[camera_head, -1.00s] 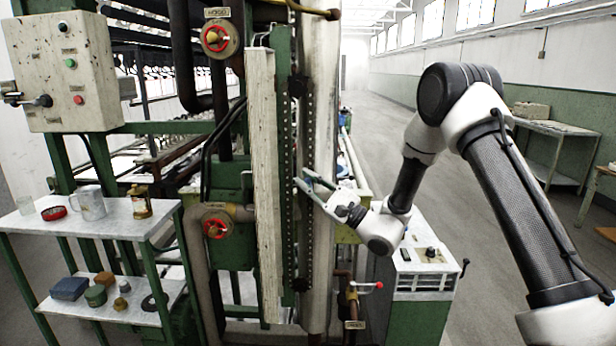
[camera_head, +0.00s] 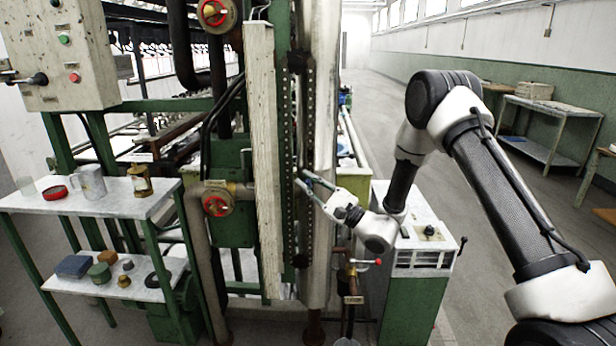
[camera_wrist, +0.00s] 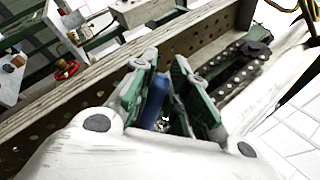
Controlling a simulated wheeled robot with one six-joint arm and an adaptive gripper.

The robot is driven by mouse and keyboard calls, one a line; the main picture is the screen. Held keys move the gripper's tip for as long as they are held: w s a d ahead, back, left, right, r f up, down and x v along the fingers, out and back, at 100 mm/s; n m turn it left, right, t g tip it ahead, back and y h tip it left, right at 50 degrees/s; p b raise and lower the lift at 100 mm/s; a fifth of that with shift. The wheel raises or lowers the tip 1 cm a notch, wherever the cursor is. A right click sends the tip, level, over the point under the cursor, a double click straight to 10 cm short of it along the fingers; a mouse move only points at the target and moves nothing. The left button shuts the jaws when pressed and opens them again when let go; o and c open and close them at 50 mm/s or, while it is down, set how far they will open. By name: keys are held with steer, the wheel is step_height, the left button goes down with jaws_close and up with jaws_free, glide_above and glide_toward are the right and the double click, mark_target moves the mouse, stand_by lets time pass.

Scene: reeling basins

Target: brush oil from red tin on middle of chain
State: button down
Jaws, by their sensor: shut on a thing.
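In the wrist view my gripper (camera_wrist: 165,75) is shut on a blue-handled brush (camera_wrist: 155,100). The bristles are hidden, so I cannot tell whether they touch the chain.
A pale upright guard (camera_head: 262,160) stands left of the chain and a metal column (camera_head: 326,100) right of it. A pipe valve with a red handle (camera_head: 368,262) juts out below my gripper. A control cabinet (camera_head: 420,250) stands at the right. The aisle beyond is clear.

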steer(key=shift+s, duration=0.1)
steer(key=shift+s+a, duration=0.1)
steer(key=shift+s, duration=2.85)
